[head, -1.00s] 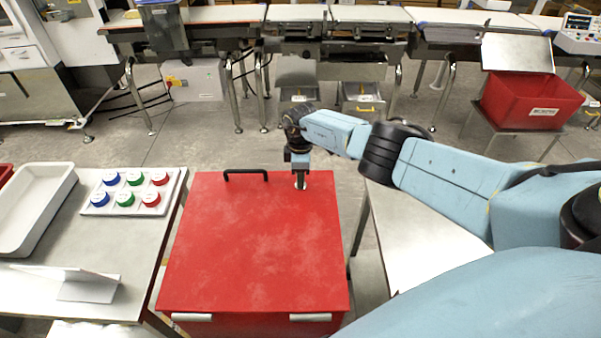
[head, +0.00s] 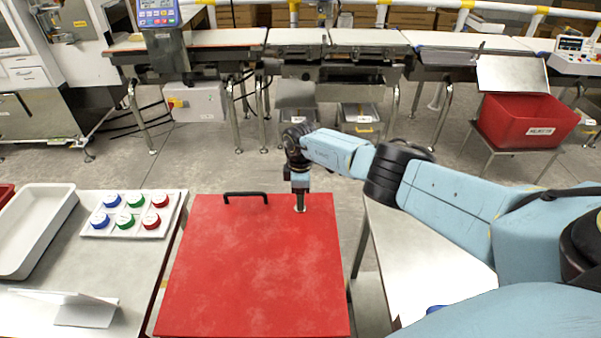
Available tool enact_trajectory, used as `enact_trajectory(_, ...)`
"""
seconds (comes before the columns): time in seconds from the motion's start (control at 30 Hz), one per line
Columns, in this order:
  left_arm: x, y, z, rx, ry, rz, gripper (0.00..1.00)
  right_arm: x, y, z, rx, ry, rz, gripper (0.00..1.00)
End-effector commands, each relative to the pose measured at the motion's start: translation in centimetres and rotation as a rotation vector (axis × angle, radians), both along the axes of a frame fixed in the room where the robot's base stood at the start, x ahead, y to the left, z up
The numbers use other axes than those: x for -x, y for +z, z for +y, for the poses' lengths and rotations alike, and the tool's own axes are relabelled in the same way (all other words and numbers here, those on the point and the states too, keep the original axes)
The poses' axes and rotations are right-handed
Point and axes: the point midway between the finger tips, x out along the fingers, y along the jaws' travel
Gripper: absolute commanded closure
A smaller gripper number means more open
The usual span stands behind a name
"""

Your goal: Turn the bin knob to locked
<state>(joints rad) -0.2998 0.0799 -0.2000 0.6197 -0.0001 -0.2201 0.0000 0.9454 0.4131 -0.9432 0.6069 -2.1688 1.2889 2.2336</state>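The red bin (head: 255,270) stands in the middle, with a flat closed lid and a black handle (head: 246,195) near its far edge. My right arm reaches in from the right, and my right gripper (head: 300,205) points down at the lid's far right corner. A small pale metal part, perhaps the knob, shows at the fingertips. The gripper covers most of it, so I cannot tell the knob's position or whether the fingers are shut on it. My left gripper is out of view.
On the left table are a white tray (head: 32,225), a white board with blue, green and red caps (head: 132,222), and a white folded stand (head: 85,312). A table (head: 430,265) stands right of the bin. The conveyor (head: 365,38) and a red reject crate (head: 525,122) are behind.

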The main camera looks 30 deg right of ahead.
Motion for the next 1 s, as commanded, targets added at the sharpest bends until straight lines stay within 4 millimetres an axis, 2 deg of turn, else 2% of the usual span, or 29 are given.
enact_trajectory(0.03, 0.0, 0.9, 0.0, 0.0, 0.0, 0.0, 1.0, 0.0, 1.5, -0.1, 0.001, 0.002, -0.002, 0.4)
enact_trajectory(0.17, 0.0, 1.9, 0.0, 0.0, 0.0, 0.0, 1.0, 0.0, 4.2, -0.1, 0.001, 0.002, -0.003, 0.4)
enact_trajectory(0.4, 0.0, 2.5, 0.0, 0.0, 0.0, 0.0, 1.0, 0.0, 9.0, -0.1, 0.002, 0.0, -0.003, 0.4)
enact_trajectory(0.5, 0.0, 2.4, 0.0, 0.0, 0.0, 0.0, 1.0, 0.0, 10.4, -0.1, 0.0, 0.0, -0.002, 0.4)
enact_trajectory(0.7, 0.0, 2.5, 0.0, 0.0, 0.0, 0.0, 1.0, 0.0, 11.6, 0.0, 0.001, -0.001, 0.001, 0.4)
enact_trajectory(1.0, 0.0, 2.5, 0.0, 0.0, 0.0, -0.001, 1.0, 0.0, 11.7, 0.0, 0.001, -0.001, 0.001, 0.4)
